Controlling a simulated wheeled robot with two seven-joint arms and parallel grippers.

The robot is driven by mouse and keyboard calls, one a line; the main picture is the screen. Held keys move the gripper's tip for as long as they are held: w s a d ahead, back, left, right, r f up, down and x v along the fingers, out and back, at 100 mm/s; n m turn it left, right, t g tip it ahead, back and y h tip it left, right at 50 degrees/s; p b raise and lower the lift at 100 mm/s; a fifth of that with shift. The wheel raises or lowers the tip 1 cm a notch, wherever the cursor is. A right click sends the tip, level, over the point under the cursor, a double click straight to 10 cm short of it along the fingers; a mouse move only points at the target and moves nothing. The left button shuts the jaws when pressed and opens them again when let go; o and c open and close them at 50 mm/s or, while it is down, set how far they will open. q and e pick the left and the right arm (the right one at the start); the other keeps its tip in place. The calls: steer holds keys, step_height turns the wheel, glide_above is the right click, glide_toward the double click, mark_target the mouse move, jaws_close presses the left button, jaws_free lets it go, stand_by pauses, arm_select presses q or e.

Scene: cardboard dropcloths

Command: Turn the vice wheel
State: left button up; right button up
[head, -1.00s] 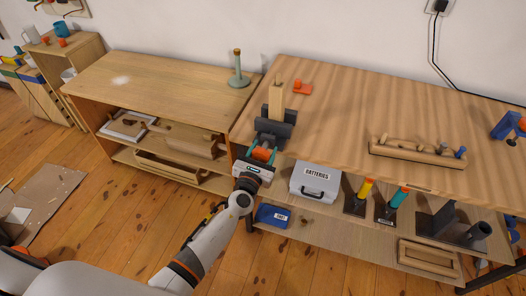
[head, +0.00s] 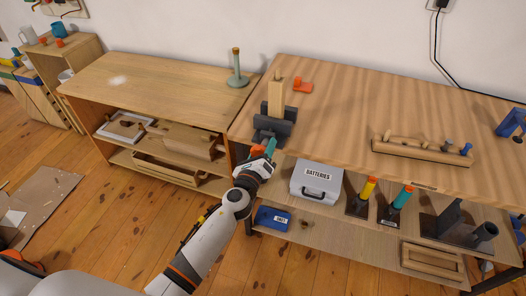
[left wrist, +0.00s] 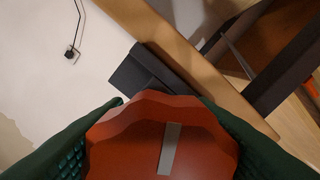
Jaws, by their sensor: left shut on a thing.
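The vice (head: 274,128) is dark grey and sits at the front left edge of the striped workbench, with an upright light wooden block (head: 276,98) between its jaws. Its orange-red wheel (head: 257,150) faces out from the bench front. In the left wrist view the wheel (left wrist: 150,140) fills the lower middle, a grey stripe on its face. My left gripper (head: 264,152) is shut on the wheel, its green fingers at both sides of the rim. The gripper is rolled to a slant in the head view. My right gripper is not in view.
The workbench (head: 340,110) also holds an orange piece (head: 302,85) and a wooden rack of tools (head: 422,150). Below, a shelf carries a grey batteries case (head: 316,182) and a blue box (head: 272,217). A lower wooden cabinet (head: 150,85) stands left.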

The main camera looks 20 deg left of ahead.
arm_select(q)
steer(key=n+b, duration=0.1)
steer(key=n, duration=0.3)
steer(key=shift+n, duration=0.4)
steer(key=shift+n+b, duration=0.35)
steer(key=shift+n, duration=2.05)
steer(key=o, duration=1)
steer(key=shift+c, duration=0.2)
steer(key=s+b, duration=0.1)
steer(key=s, duration=1.1)
steer(key=shift+a, duration=0.15)
